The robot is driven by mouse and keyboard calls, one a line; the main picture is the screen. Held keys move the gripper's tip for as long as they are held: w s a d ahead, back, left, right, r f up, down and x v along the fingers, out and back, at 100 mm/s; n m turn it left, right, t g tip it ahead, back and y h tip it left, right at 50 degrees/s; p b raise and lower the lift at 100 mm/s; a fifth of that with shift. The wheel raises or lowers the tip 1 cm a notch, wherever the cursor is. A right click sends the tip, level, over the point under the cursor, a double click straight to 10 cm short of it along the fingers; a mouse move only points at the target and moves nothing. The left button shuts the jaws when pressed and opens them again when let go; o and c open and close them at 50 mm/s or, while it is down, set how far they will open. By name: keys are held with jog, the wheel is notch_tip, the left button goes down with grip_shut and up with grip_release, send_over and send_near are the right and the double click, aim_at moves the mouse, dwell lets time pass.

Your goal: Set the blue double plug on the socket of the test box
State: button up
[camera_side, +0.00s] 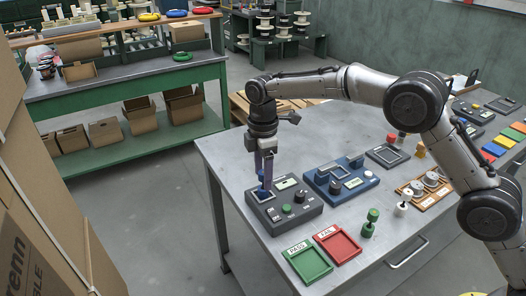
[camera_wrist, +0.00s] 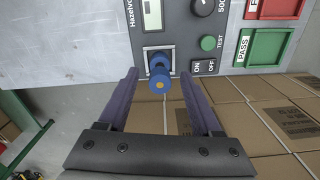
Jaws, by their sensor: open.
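The blue double plug (camera_wrist: 158,75) stands in the square, light-framed socket (camera_wrist: 147,52) of the dark grey test box (camera_wrist: 182,28). In the side view the plug (camera_side: 263,193) shows as a bit of blue at the left end of the test box (camera_side: 290,212). My gripper (camera_wrist: 159,74) is open, with one purple finger on each side of the plug. In the wrist view gaps show between the fingers and the plug. In the side view my gripper (camera_side: 264,176) points down at the socket end. How deep the plug sits is hidden.
A blue device (camera_side: 340,180) stands right of the test box. A green PASS tray (camera_side: 307,264) and a red FAIL tray (camera_side: 338,245) lie in front. Green (camera_side: 370,224) and white (camera_side: 401,209) plugs stand nearby. The table's left edge is close to the test box.

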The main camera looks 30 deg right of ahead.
notch_tip(320, 180, up, 8)
jog(key=shift+r, duration=0.2)
jog(key=shift+r, duration=0.1)
jog(key=s+d+r+m+t, duration=0.1)
jog(key=s+d+r+m, duration=0.3)
jog(key=s+d+r, duration=0.3)
jog(key=s+d+r+m+t, duration=0.2)
jog(key=s+d+r+m, duration=0.3)
jog(key=s, duration=0.5)
jog(key=s+d+f+m+t, duration=0.1)
jog(key=s+d+f+m, duration=0.1)
jog(key=s, duration=0.4)
jog(key=s+d+f+m, duration=0.2)
jog(key=s+f, duration=0.1)
jog(key=s, duration=0.4)
jog(key=s+d+f+m+t, duration=0.1)
jog(key=s+d+f+m, duration=0.2)
jog(key=s, duration=0.4)
jog(key=shift+f+t, duration=0.3)
jog(key=shift+f, duration=0.05)
